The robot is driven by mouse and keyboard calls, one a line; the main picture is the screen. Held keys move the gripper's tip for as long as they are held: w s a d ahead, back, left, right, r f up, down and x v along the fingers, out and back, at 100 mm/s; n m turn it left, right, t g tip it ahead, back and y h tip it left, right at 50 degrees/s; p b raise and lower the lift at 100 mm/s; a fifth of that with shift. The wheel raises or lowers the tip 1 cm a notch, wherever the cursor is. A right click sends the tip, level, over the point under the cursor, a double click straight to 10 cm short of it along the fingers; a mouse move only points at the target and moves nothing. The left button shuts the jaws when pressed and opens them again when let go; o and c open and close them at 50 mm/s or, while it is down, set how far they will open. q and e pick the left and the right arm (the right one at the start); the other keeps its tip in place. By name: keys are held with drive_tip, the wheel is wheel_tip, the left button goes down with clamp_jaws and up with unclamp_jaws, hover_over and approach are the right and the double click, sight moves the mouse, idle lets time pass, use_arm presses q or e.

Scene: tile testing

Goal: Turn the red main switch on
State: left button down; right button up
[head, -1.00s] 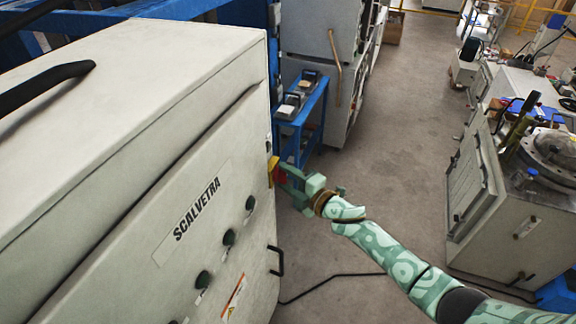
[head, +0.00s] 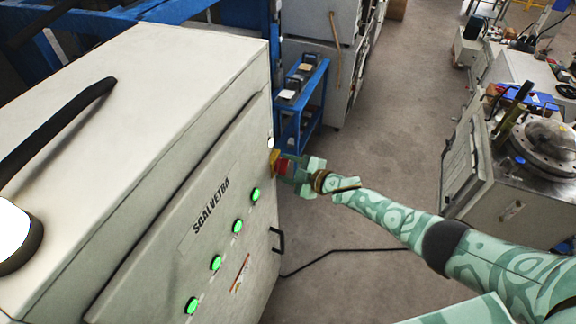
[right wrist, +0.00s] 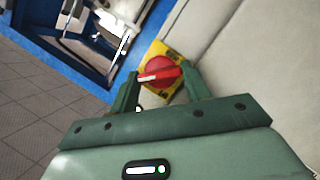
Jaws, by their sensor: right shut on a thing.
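The red main switch (right wrist: 160,72) is a round knob with a white-tipped handle on a yellow plate (right wrist: 166,55), fixed to the side of the grey-white SCALVETRA cabinet (head: 150,110). In the head view the red switch (head: 283,166) shows at the cabinet's right edge. My right gripper (head: 290,170) is at the switch, and in the right wrist view its two fingers (right wrist: 158,80) stand on either side of the knob's handle, shut on it. The green indicator lamps (head: 237,226) on the cabinet front are lit. My left gripper is not in view.
A blue shelf cart (head: 303,105) stands behind the cabinet. A machine bench (head: 500,170) stands at the right.

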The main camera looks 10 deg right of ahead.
drive_tip(key=shift+f, duration=0.1)
idle(0.3)
drive_tip(key=o, duration=1)
drive_tip(key=shift+c, duration=0.2)
drive_tip(key=p+v, duration=0.3)
drive_tip(key=v, duration=1.3)
drive_tip(key=shift+s+d, duration=0.1)
drive_tip(key=shift+d, duration=0.05)
